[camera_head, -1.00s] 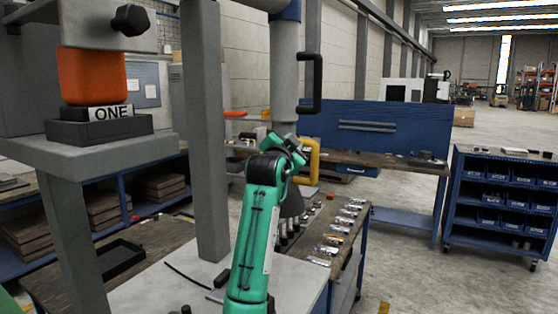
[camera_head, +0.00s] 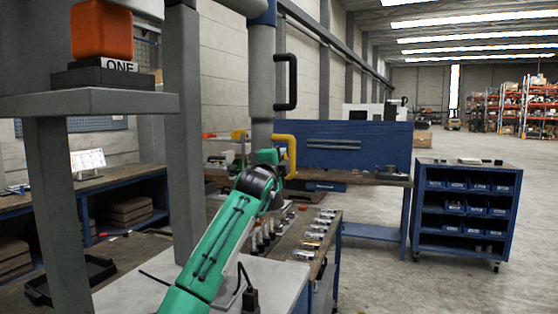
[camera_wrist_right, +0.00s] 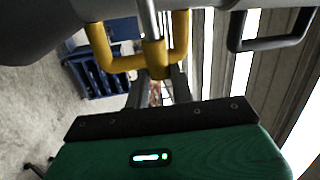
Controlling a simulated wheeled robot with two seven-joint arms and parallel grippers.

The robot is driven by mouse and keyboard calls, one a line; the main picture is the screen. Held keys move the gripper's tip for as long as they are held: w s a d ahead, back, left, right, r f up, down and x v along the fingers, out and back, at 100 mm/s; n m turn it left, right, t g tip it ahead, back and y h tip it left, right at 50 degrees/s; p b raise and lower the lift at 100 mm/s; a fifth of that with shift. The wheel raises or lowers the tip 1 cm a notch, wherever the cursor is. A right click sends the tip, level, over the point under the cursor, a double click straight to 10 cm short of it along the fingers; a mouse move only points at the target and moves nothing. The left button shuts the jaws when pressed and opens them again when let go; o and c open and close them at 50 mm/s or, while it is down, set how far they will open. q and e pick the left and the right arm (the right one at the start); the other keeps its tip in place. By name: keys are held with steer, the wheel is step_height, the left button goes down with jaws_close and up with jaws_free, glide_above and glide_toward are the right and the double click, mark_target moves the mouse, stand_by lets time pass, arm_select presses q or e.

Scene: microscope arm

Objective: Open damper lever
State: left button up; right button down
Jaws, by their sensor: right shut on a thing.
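The yellow lever (camera_head: 290,152) is a bent bar at the lower end of the grey vertical pipe (camera_head: 262,85). In the right wrist view the lever (camera_wrist_right: 105,48) is a U-shaped yellow bar with a collar in its middle, close in front of my right gripper (camera_wrist_right: 160,78). My right gripper (camera_head: 272,157) is at the lever below the pipe and is shut on it. The fingertips and the exact contact are partly hidden by the gripper's own body and wrist. My left gripper is in no view.
A dark handle (camera_head: 289,82) juts from the pipe above the lever. A grey post (camera_head: 184,130) stands left of my right arm. A bench with metal parts (camera_head: 312,232) lies below. A blue cart (camera_head: 468,212) stands right, with open floor around it.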

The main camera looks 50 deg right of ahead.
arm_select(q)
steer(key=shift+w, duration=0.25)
arm_select(e)
steer(key=shift+f+m, duration=0.2)
steer(key=shift+m, duration=0.1)
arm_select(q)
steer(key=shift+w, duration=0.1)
arm_select(e)
steer(key=c, duration=1.2)
jaws_free()
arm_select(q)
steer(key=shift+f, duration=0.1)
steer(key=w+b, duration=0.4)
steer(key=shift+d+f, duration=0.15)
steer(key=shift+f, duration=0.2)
arm_select(e)
steer(key=v, duration=1.4)
steer(key=shift+w, duration=0.1)
